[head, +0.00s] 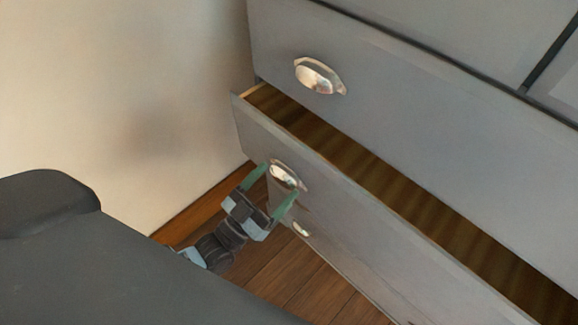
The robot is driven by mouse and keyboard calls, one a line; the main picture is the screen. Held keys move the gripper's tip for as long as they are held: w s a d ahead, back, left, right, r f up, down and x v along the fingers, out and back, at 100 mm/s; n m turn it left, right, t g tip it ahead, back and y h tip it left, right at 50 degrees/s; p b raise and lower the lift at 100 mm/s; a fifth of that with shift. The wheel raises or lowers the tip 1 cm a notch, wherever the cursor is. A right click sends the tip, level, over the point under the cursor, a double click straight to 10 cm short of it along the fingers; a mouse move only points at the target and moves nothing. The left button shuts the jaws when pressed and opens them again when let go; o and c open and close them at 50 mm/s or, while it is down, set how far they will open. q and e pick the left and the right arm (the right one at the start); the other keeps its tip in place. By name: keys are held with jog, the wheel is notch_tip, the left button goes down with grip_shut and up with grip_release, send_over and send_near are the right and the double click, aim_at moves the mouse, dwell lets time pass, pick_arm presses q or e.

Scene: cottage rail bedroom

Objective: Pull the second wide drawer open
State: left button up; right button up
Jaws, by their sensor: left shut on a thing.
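The second wide drawer (350,215) of a grey dresser stands partly open, its front out from the dresser and its wooden inside showing along the top. Its metal cup handle (286,175) is near the left end of the drawer front. My left gripper (280,182) reaches up to this handle from below left, with its green fingers on either side, and is shut on it. The fingers hide part of the handle's edges. My right gripper is not in view.
A closed wide drawer (400,100) with a cup handle (320,76) is above. A lower drawer's handle (300,229) shows below the open one. A pale wall (130,90) is at left, with wooden floor (290,275) below.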

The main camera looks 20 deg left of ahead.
pick_arm(q)
jog(key=s+a+p, duration=0.1)
jog(key=s+a, duration=0.1)
jog(key=s, duration=0.6)
jog(key=s+a+p, duration=0.2)
jog(key=s+a, duration=0.1)
jog(key=s, duration=0.4)
jog(key=shift+s+a, duration=0.35)
jog(key=shift+s, duration=0.05)
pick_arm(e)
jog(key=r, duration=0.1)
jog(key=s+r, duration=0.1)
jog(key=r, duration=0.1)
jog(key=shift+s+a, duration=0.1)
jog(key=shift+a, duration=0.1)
pick_arm(q)
jog(key=o, duration=1.1)
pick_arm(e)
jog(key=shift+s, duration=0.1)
pick_arm(q)
jog(key=shift+o, duration=0.2)
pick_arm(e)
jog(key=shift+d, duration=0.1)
